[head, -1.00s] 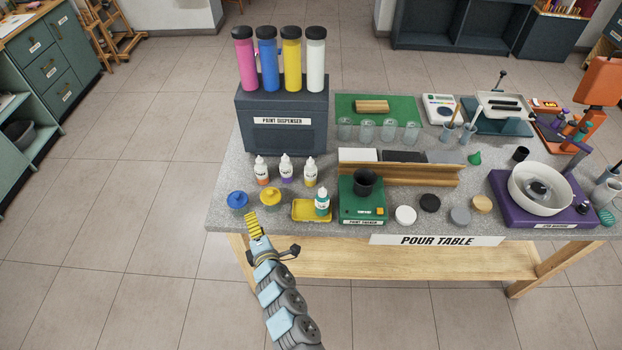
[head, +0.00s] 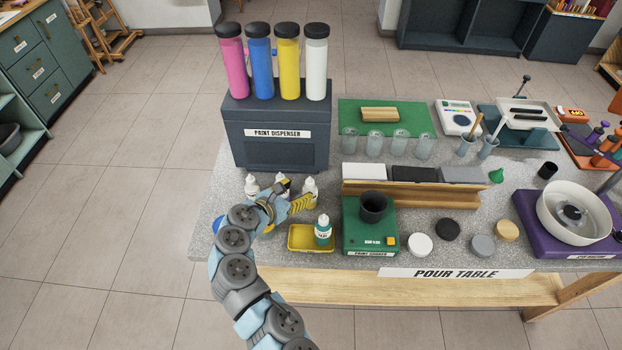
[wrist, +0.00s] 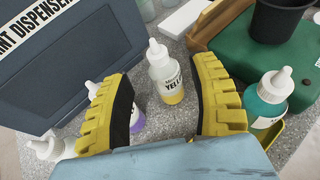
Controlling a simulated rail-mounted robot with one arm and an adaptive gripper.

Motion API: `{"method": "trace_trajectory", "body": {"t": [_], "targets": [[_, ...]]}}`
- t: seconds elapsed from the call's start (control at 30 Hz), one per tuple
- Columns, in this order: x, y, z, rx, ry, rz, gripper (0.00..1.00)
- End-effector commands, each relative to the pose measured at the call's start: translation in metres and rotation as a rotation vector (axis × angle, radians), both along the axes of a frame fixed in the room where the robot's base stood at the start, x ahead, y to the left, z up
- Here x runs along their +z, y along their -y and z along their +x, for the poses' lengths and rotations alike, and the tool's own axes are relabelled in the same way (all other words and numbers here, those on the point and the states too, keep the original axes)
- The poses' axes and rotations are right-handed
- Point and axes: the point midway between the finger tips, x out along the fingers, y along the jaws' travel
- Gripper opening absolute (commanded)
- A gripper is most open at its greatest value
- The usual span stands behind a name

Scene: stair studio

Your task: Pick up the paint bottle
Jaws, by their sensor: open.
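Several small white paint bottles stand in front of the paint dispenser. The yellow-marked bottle (head: 312,188) is upright, nearest my gripper (head: 293,195). In the wrist view, my gripper (wrist: 160,72) is open, and the yellow-marked bottle (wrist: 164,76) shows between its two yellow fingers, slightly beyond them; contact cannot be told. A purple-marked bottle (wrist: 138,120) is partly hidden behind the left finger. Another white bottle (wrist: 45,148) stands further left. A teal bottle (head: 322,233) stands in a yellow tray (head: 298,244); it also shows at the right of the wrist view (wrist: 266,100).
The grey paint dispenser (head: 275,155) stands close behind the bottles. The green paint shaker (head: 355,240) with a black cup (head: 373,207) and a wooden rack (head: 420,197) stand to the right. My arm covers much of the table's left front, including most of a blue pot.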

Motion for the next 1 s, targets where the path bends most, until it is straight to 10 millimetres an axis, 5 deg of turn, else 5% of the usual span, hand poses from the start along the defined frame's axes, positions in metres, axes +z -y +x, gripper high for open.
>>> {"method": "trace_trajectory", "body": {"t": [1.0], "targets": [[-0.021,0.024,0.036,-0.009,-0.004,-0.005,0.61]]}}
